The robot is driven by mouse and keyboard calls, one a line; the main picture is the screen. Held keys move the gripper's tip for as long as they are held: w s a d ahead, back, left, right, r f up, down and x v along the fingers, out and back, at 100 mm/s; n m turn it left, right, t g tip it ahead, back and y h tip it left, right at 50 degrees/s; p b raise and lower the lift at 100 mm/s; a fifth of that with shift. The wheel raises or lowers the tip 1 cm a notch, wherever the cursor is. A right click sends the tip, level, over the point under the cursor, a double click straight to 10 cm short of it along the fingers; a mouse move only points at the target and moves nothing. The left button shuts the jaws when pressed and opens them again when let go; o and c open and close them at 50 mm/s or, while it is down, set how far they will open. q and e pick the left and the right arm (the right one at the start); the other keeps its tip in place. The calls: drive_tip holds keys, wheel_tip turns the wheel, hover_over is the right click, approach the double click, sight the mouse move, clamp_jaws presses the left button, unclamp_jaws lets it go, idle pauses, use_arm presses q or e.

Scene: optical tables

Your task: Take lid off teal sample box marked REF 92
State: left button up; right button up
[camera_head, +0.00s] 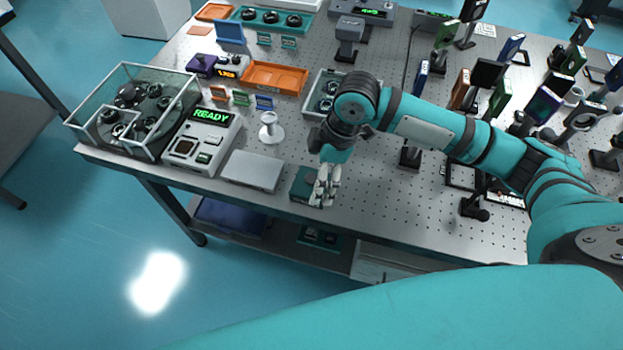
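A small dark teal box (302,183) sits at the front edge of the perforated table. Its marking is too small to read, so I cannot confirm REF 92. My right gripper (324,199) comes down over the right side of this box and hides part of it. Its pale fingers look close together, but I cannot tell whether they are open or shut, or whether they touch the box. I cannot make out the seam of a lid. My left gripper is not in view.
A flat grey plate (254,170) lies just left of the teal box. Further left are a device reading READY (203,137) and a glass case (120,95). A white stand (271,128) and an open tray (320,97) are behind. Optical mounts crowd the right side.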

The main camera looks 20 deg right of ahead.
sight(314, 181)
drive_tip(key=shift+x, duration=1.6)
drive_tip(key=shift+c, duration=0.3)
drive_tip(key=c, duration=1.4)
drive_tip(key=shift+r, duration=0.1)
